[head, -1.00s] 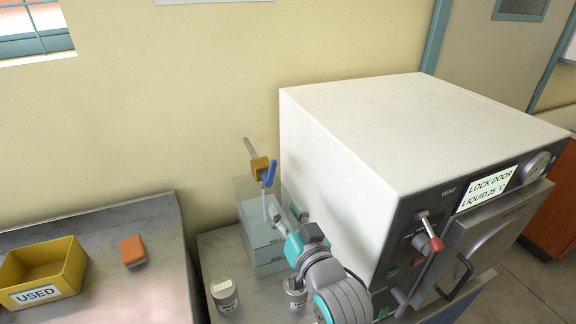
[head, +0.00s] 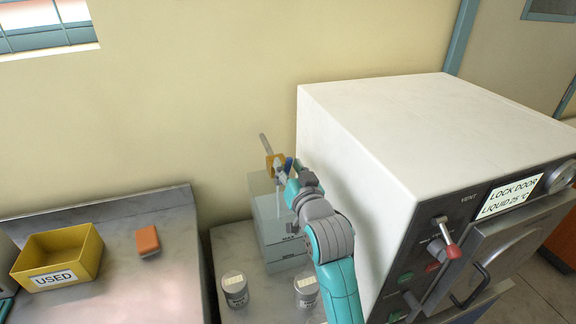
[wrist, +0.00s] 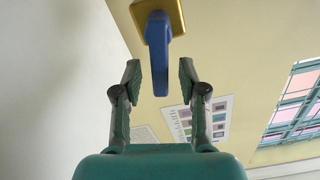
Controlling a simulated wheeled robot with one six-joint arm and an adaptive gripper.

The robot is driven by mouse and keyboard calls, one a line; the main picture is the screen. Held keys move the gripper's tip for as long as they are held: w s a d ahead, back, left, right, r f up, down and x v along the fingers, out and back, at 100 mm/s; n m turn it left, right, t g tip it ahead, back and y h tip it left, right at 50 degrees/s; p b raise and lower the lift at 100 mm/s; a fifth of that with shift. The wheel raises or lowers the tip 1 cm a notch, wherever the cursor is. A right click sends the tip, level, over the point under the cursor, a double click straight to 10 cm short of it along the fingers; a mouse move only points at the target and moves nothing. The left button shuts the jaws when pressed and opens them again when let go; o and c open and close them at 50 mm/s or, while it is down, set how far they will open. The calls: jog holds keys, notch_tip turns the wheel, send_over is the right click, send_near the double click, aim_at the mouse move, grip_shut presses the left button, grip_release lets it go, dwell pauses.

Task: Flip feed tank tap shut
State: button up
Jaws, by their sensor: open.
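The feed tank (head: 282,237) is a clear box standing on the bench beside the incubator. Its tap has a brass-coloured body (head: 270,160) with a blue lever (head: 289,164), at the top of the tank. My gripper (head: 286,177) is at the tap and partly covers it in the head view. In the wrist view the blue lever (wrist: 158,55) hangs down from the brass body (wrist: 176,14). The open fingers of my gripper (wrist: 159,70) stand on either side of the lever, with a gap on both sides.
The white incubator (head: 390,130) stands close to the right of my arm. It has a red-tipped vent lever (head: 450,248) and a door label. Two small labelled jars (head: 235,292) stand before the tank. A yellow USED bin (head: 62,258) and an orange block (head: 148,241) are left.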

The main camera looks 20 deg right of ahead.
jog(key=shift+w, duration=0.45)
grip_shut()
jog(key=shift+a, duration=0.1)
jog(key=shift+a+n, duration=0.25)
jog(key=shift+n, duration=0.55)
jog(key=shift+a+n, duration=0.25)
jog(key=shift+n, duration=0.55)
grip_release()
